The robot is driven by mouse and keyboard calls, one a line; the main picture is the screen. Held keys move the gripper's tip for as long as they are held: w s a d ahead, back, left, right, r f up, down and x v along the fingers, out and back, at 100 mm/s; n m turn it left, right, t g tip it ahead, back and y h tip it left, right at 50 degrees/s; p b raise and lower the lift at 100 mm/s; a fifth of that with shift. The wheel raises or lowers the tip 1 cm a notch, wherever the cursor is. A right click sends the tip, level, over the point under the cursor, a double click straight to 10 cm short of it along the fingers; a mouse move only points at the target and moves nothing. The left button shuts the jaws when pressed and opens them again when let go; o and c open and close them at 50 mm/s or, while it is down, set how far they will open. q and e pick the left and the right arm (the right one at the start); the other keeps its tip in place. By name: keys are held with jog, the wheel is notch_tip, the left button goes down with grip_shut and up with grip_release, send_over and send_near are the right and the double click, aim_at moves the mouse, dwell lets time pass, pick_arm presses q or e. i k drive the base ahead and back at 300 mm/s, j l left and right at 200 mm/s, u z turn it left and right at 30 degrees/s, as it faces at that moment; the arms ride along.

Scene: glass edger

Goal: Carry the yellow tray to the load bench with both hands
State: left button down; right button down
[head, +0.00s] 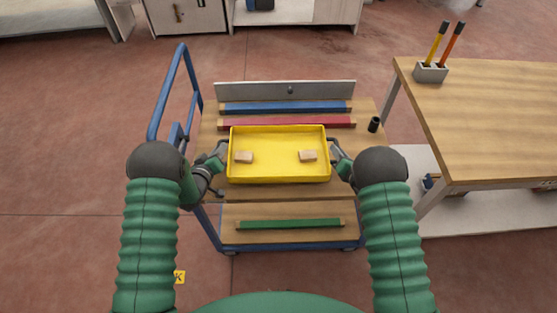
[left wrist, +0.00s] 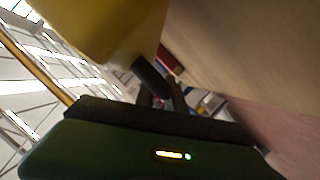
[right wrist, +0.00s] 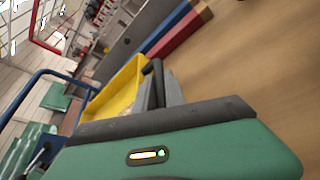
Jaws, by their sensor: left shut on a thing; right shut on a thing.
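The yellow tray (head: 278,172) is over the wooden top of a blue-framed cart in the head view, with two small wooden blocks (head: 244,157) (head: 307,156) in it. My left gripper (head: 222,156) is shut on the tray's left side. My right gripper (head: 336,158) is shut on its right side. The tray looks level; I cannot tell whether it touches the cart top. The tray also shows in the left wrist view (left wrist: 105,25) and the right wrist view (right wrist: 118,90). A wooden-topped bench (head: 500,120), possibly the load bench, stands at the right.
Behind the tray on the cart (head: 215,189) lie a red bar (head: 287,123), a blue bar (head: 285,107) and a grey panel (head: 300,91). A black cup (head: 374,124) stands at the right. A pencil holder (head: 430,72) stands on the bench, whose near part is clear.

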aim_at(531, 137)
jog(key=k, duration=0.35)
jog(key=k+z, duration=0.15)
jog(key=z, duration=0.3)
jog(key=k+l+z, duration=0.1)
jog(key=z, duration=1.95)
jog(key=i+z, duration=0.2)
jog(key=z, duration=0.2)
jog(key=i+z, duration=0.2)
jog(key=z, duration=0.15)
jog(key=i+z, duration=0.2)
jog(key=z, duration=0.2)
jog(key=i+j, duration=0.2)
jog(key=i, duration=0.25)
jog(key=i+j, duration=0.2)
jog(key=i, duration=0.3)
jog(key=i+j, duration=0.15)
jog(key=i, duration=0.3)
jog(key=i+u, duration=0.1)
jog(key=i, duration=0.65)
jog(key=i+l+u, duration=0.15)
jog(key=i, duration=0.6)
jog(key=i+u, duration=0.1)
jog(key=u, duration=3)
